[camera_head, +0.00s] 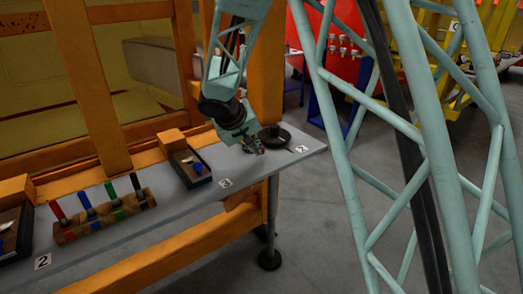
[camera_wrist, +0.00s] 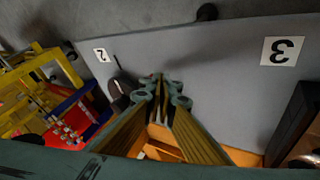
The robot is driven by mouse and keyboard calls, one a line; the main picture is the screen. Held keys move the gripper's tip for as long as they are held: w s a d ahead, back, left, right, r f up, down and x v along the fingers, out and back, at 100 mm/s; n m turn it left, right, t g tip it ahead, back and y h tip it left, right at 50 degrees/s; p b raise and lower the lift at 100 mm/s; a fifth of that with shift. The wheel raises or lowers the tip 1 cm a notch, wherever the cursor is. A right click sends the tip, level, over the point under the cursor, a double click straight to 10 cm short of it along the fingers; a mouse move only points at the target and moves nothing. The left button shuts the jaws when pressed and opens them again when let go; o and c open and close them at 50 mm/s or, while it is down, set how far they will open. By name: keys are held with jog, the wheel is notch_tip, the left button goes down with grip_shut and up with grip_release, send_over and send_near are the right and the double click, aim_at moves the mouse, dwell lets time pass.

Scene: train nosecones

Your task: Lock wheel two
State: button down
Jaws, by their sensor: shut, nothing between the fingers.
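A dark round, dish-like thing (camera_head: 275,134) lies at the right end of the grey table, close to a label "2" (camera_head: 302,149). I cannot tell whether it is wheel two. In the wrist view a dark rounded shape (camera_wrist: 118,90) shows left of my fingers, below the label "2" (camera_wrist: 100,54), partly covered by the gripper. My gripper (camera_head: 258,149) is just left of the dish-like thing, low over the table, and points down. In the wrist view its fingertips (camera_wrist: 162,80) are together with nothing held. I cannot tell whether it touches the round thing.
The grey table (camera_head: 150,225) carries a dark tray (camera_head: 190,166), a block (camera_head: 104,216) with several coloured markers, a label "3" (camera_head: 224,184) and another "2" (camera_head: 42,261). Orange frame posts (camera_head: 95,70) stand behind. The table's front strip is clear.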

jog(key=shift+w+d, duration=0.15)
jog(key=shift+d, duration=0.25)
dwell(0.3)
jog(key=shift+s+a, duration=0.55)
jog(key=shift+s, duration=0.05)
jog(key=shift+s+a+r, duration=0.2)
jog(key=shift+s+a, duration=0.3)
jog(key=shift+s, duration=0.05)
jog(key=shift+s+a+r, duration=0.15)
jog(key=shift+s+a, duration=0.35)
jog(key=shift+s, duration=0.05)
jog(key=s+r+p, duration=0.2)
jog(key=s+r, duration=0.3)
jog(key=r, duration=0.2)
jog(key=shift+s+a+r, duration=0.15)
jog(key=shift+s, duration=0.1)
